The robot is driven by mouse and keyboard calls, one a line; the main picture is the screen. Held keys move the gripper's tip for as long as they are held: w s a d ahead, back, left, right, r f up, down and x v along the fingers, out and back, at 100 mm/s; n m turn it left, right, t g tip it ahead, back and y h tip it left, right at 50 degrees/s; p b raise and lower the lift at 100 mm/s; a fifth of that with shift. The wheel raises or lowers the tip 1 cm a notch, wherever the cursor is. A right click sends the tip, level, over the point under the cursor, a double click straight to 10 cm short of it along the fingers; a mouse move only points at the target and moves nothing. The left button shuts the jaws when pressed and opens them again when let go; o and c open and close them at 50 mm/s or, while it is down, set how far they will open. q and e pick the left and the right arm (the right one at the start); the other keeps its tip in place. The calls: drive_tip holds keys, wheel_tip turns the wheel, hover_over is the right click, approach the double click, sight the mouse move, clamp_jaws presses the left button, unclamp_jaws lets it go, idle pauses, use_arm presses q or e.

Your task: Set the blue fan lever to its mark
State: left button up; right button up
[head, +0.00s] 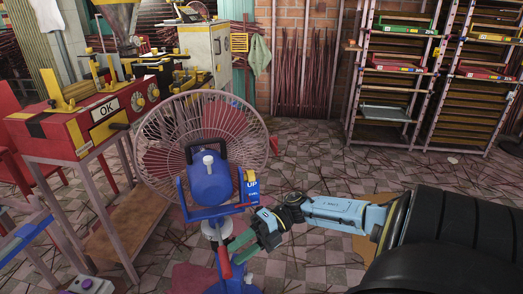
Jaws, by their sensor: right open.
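The fan (205,165) has a round pinkish wire cage, a blue motor housing (210,182) and a blue yoke on a pale post. A blue, white and yellow label (252,188) reading "UP" is at the right of the yoke. A red handle (224,262) hangs at the post, below the yoke; I cannot tell whether it is the fan lever. My right gripper (236,246) reaches in from the right, with green fingers apart, close beside the red handle. I cannot tell if they touch it. My left gripper is out of view.
A red machine (108,118) marked "OK" stands on a pink-legged table at the left. Shelving racks (388,85) with trays stand at the back right. The tiled floor between is mostly clear, with scattered sticks.

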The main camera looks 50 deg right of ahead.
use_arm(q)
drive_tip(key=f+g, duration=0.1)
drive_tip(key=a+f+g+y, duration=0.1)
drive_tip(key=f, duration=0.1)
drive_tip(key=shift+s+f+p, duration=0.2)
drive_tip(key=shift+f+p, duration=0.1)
use_arm(e)
drive_tip(key=v, duration=0.9)
drive_tip(key=shift+a, duration=0.1)
